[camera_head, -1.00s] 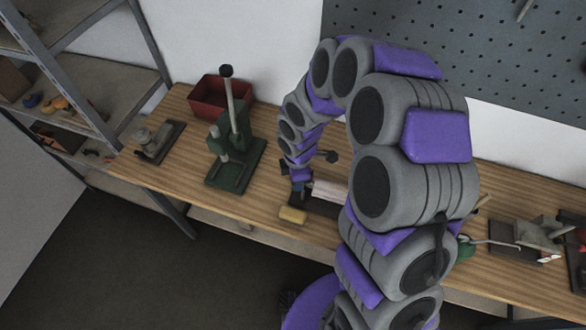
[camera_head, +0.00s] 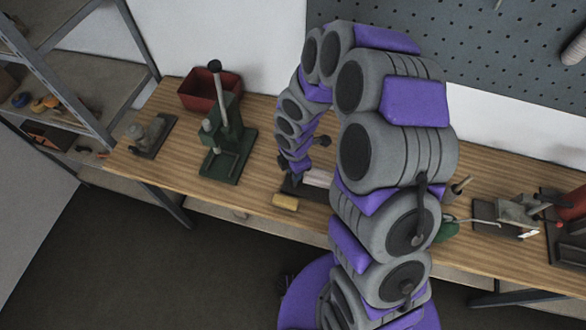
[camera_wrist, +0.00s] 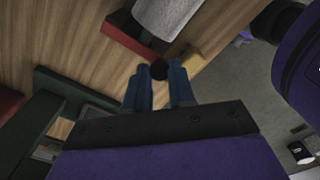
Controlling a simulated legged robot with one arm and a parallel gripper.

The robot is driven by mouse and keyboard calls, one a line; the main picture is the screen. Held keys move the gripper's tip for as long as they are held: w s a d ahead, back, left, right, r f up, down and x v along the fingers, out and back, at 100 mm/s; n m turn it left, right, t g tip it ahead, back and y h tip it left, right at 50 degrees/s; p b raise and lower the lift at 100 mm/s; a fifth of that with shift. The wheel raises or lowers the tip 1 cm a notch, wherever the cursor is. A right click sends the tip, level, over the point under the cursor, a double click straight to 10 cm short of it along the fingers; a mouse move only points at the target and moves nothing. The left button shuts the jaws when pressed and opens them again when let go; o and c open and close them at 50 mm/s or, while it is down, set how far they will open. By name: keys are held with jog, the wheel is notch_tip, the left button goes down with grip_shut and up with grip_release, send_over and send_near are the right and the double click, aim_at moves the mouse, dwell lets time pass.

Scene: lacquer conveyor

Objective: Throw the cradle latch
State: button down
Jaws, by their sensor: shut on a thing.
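The cradle stands near the front edge of the bench, partly hidden by my arm. It has a dark base (camera_head: 318,193) and a pale cylinder (camera_head: 318,178) lying on it. In the wrist view, the cylinder (camera_wrist: 168,15) shows at the top, beside a reddish edge of the base (camera_wrist: 130,42). My gripper (camera_wrist: 159,77) has its blue fingers closed around a black round knob (camera_wrist: 158,69), which seems to be the latch's end. The latch arm below the knob is hidden. In the head view, my gripper (camera_head: 297,181) points down at the cradle's left end.
A yellow block (camera_head: 285,202) lies just in front of the cradle. A green press (camera_head: 226,160) and a red bin (camera_head: 196,98) stand to the left. Clamp-like fixtures (camera_head: 515,215) stand to the right. A pegboard wall is behind.

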jog(key=c, duration=0.9)
grip_release()
jog(key=shift+d, duration=0.1)
jog(key=shift+c, duration=0.2)
jog(key=shift+r, duration=0.2)
notch_tip(320, 180, up, 17)
jog(key=p, duration=0.1)
